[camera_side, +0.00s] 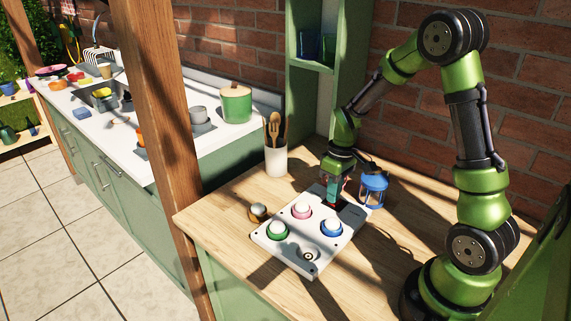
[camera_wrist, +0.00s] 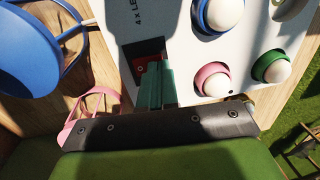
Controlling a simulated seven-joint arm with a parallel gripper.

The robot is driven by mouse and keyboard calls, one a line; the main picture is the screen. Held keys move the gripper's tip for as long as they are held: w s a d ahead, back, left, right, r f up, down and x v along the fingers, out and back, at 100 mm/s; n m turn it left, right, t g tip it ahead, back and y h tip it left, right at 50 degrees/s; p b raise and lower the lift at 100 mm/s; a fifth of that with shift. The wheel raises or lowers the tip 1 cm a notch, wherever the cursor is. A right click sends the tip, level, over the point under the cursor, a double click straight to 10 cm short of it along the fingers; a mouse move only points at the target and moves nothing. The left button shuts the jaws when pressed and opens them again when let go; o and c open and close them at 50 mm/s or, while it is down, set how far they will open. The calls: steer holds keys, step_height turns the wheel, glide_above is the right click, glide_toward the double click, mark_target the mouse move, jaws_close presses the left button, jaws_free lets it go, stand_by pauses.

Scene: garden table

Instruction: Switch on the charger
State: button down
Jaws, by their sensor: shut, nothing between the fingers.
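The charger is a white panel (camera_side: 317,219) on the wooden table, with white round-topped lamps in green, pink and blue rings. Its front round socket (camera_side: 308,256) looks empty. In the wrist view the panel (camera_wrist: 175,35) has printed letters and a dark recess with a red switch (camera_wrist: 145,69). My gripper (camera_side: 333,199) is low over the panel's back part. Its shut, empty fingertips (camera_wrist: 153,84) are right at the switch and hide part of it. I cannot tell whether they touch it or which way it is set.
A blue lantern (camera_side: 373,188) stands close behind and right of the panel. A pink barred object (camera_wrist: 88,112) is beside my gripper in the wrist view. A utensil pot (camera_side: 276,159) stands behind, and a brass-based round lamp (camera_side: 258,212) lies left of the panel.

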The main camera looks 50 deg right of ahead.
steer(key=shift+f, duration=0.15)
steer(key=shift+a+f, duration=0.1)
steer(key=shift+f, duration=0.1)
stand_by(0.3)
steer(key=shift+d+r, duration=0.15)
steer(key=shift+d, duration=0.7)
step_height(320, 180, up, 14)
steer(key=d, duration=0.1)
steer(key=shift+d, duration=0.35)
